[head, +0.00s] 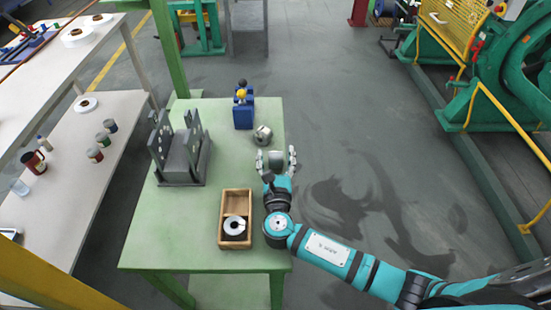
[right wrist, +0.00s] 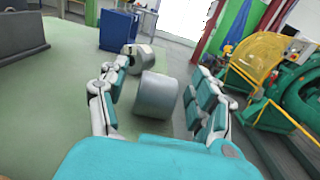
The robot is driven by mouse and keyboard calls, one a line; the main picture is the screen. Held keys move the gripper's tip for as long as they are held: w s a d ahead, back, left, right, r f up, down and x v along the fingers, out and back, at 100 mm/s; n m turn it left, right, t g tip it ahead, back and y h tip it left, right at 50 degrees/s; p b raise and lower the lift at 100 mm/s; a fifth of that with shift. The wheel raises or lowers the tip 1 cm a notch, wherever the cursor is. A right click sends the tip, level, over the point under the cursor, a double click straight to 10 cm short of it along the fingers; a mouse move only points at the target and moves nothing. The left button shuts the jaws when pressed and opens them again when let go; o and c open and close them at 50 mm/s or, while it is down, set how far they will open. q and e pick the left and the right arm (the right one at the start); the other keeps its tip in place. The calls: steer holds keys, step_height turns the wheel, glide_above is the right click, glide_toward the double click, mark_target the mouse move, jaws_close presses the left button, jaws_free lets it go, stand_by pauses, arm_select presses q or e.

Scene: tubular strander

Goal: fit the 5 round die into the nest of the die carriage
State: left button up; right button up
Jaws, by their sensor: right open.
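Two grey metal round pieces stand on the green table; I cannot read a size on either, so I cannot tell which is the 5 round die. The nearer round piece (right wrist: 157,97) sits between the spread fingers of my right gripper (head: 276,161), which is open. The farther round piece (head: 263,134) lies just beyond the fingertips; it also shows in the right wrist view (right wrist: 143,56). A grey stand with upright plates (head: 182,163), likely the die carriage, is at the table's left; its nest cannot be made out. My left gripper is out of view.
A wooden box (head: 222,213) with a white ring and dark pieces stands near the front of the green table (head: 160,235). A blue block (head: 243,117) with a yellow top is at the back. A green post rises behind the table.

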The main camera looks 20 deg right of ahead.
jaws_close()
steer(key=shift+r, duration=0.1)
stand_by(0.4)
